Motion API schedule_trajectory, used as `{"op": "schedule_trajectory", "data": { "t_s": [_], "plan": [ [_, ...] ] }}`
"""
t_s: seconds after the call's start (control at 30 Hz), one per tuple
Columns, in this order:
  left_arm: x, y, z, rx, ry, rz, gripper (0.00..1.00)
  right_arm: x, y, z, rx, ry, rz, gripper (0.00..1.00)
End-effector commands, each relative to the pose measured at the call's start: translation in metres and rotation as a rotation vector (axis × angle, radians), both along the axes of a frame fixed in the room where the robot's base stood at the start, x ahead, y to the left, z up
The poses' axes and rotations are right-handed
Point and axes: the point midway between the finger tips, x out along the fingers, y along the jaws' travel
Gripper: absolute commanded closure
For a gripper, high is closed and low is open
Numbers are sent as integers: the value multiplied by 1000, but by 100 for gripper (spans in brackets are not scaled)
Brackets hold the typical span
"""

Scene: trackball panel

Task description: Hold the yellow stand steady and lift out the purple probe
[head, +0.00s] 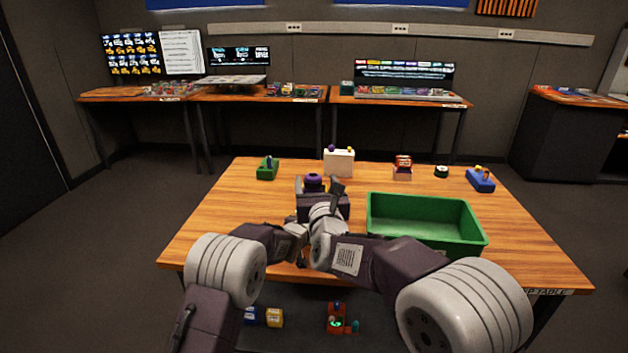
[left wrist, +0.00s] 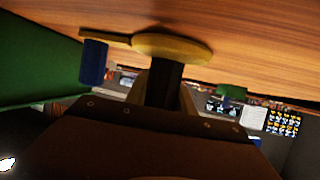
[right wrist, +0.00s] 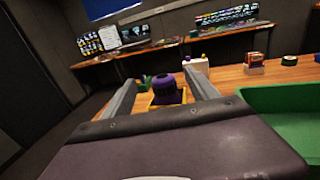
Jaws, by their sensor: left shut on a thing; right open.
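In the right wrist view the probe (right wrist: 165,88) sits upright in the yellow stand (right wrist: 153,99), which shows only in part. My right gripper (right wrist: 160,78) is open, with its fingers on either side of the probe, apart from it. In the left wrist view a yellow round part of the stand (left wrist: 172,46) is at the fingertips of my left gripper (left wrist: 165,88), which is shut on it. My right arm hides much of the stand and left gripper in the head view.
A green bin (head: 420,214) stands right of the grippers. Along the table's far side are a green block (head: 267,171), a white block (head: 339,164), a red-topped item (head: 403,168), a small round item (head: 441,172) and a blue block (head: 481,182). The table's left side is clear.

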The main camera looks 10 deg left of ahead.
Motion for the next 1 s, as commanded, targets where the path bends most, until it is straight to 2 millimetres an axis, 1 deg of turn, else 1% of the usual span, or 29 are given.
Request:
{"op": "schedule_trajectory", "data": {
  "t_s": [0.03,0.17,0.3,0.4,0.5,0.63,0.9,0.93,0.97,1.0],
  "plan": [
    [0,0,0,0,0,0,100,0,0,-15,-5,6,0,32],
    [0,0,0,0,0,0,100,0,0,-47,-5,5,1,32],
    [0,0,0,0,-1,0,100,32,7,-46,0,-1,-1,32],
    [0,0,0,0,-1,0,100,51,11,-45,0,-1,1,32],
    [0,0,0,0,-1,0,100,63,14,-45,0,0,0,32],
    [0,0,0,0,0,0,100,71,16,-45,0,0,1,32],
    [0,0,0,0,0,0,100,73,16,-44,-1,0,1,32],
    [0,0,0,0,0,0,100,73,16,-44,-1,0,1,37],
    [0,0,0,0,0,0,100,73,16,-44,-1,0,1,46],
    [0,0,0,0,0,0,100,73,16,-44,-1,0,1,57]
  ]
}}
